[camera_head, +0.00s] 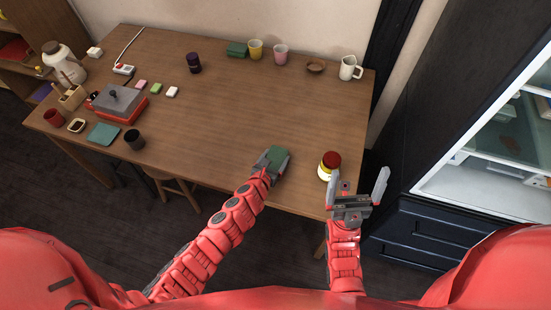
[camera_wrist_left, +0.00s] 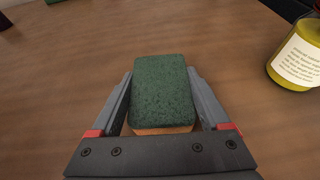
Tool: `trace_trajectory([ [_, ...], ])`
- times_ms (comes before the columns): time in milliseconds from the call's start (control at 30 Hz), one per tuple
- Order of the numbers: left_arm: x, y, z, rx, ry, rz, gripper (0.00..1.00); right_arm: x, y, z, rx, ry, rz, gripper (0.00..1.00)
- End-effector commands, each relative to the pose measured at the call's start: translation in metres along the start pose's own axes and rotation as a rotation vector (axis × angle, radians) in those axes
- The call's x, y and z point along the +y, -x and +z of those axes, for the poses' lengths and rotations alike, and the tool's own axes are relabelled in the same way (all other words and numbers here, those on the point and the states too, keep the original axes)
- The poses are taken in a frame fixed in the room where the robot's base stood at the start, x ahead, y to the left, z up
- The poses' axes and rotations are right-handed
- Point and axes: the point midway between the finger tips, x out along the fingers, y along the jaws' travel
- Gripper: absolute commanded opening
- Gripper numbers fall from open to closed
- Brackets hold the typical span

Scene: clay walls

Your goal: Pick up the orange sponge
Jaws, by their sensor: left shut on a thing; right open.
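The sponge has a dark green top and an orange lower part, seen in the left wrist view (camera_wrist_left: 162,92). In the head view the sponge (camera_head: 279,158) shows its green top near the table's front edge. My left gripper (camera_head: 270,160) is shut on it, with one finger along each side, as the left wrist view also shows (camera_wrist_left: 162,100). I cannot tell whether the sponge touches the table. My right gripper (camera_head: 358,188) is open and empty at the table's front right, just below a yellow jar with a dark red lid.
The yellow jar (camera_head: 326,172) stands right of the sponge. Cups, a bowl (camera_head: 315,66) and a white mug (camera_head: 349,68) line the back edge. A red box grill (camera_head: 120,103) and small items crowd the left. The table's middle is clear. A dark cabinet stands right.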

Motion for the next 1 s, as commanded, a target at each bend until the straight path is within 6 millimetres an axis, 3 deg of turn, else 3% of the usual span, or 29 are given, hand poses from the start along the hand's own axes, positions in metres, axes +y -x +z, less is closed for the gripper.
trace_trajectory([
  [267,-0.001,0.006,0.013,-0.002,-0.005,-0.003,0.29,0.0,-0.001,0.0,0.0,0.0,0.0,1.0],
  [433,-0.003,0.015,0.035,-0.003,-0.008,-0.008,0.29,0.0,-0.001,0.0,0.0,0.0,0.0,1.0],
  [500,-0.015,0.024,0.024,0.002,-0.004,-0.005,0.29,-0.001,0.01,0.002,0.0,0.0,0.0,1.0],
  [1000,-0.102,0.101,0.006,-0.001,-0.001,-0.006,0.29,-0.002,0.049,0.008,0.0,0.0,0.0,1.0],
])
